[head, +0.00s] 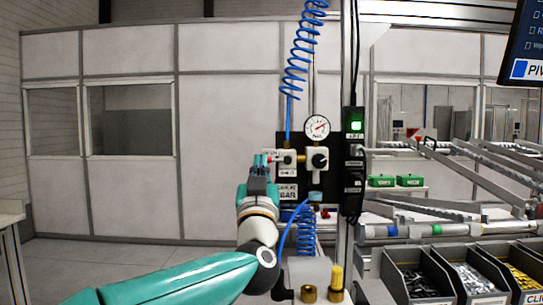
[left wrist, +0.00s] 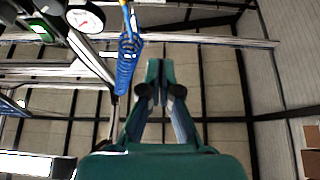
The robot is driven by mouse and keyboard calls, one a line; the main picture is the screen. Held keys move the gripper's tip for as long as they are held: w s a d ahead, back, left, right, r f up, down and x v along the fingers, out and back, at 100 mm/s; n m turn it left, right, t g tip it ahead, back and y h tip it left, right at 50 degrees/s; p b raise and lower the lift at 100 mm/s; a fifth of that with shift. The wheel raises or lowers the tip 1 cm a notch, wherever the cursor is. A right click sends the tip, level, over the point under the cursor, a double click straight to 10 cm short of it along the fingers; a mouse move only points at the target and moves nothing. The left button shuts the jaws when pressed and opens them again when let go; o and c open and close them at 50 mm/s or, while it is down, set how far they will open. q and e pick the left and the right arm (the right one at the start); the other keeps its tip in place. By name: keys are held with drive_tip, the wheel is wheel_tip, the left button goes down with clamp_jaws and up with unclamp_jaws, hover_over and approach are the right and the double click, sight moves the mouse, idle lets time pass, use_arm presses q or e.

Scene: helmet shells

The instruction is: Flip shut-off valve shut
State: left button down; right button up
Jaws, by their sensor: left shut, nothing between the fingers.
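My left gripper (head: 262,167) is shut and empty, pointing up just left of and below the valve. Whether it touches the lever cannot be told. In the left wrist view my shut fingers (left wrist: 160,78) show with nothing between them, and the valve is not clearly visible. My right gripper is not in view.
A coiled blue hose (head: 297,60) hangs above the valve, and it also shows in the left wrist view (left wrist: 127,62). A black box with a green light (head: 355,126) stands right of the gauge. Bins of small parts (head: 415,285) are at lower right. Open floor lies left.

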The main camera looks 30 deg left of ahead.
use_arm(q)
drive_tip(key=shift+w+f, duration=0.1)
drive_tip(key=shift+w, duration=0.2)
wheel_tip(320, 180, up, 5)
drive_tip(key=p, duration=0.5)
hover_over(272, 160)
drive_tip(key=s, duration=0.4)
drive_tip(key=shift+w+a+f, duration=0.15)
drive_tip(key=shift+w+f, duration=0.15)
drive_tip(key=shift+f, duration=0.35)
drive_tip(key=shift+w+a+f, duration=0.15)
drive_tip(key=shift+w+f, duration=0.15)
drive_tip(key=shift+f, duration=0.35)
drive_tip(key=shift+w+a+f, duration=0.15)
drive_tip(key=shift+w+f, duration=0.15)
drive_tip(key=shift+f, duration=0.35)
drive_tip(key=shift+d, duration=0.1)
drive_tip(key=shift+f, duration=0.1)
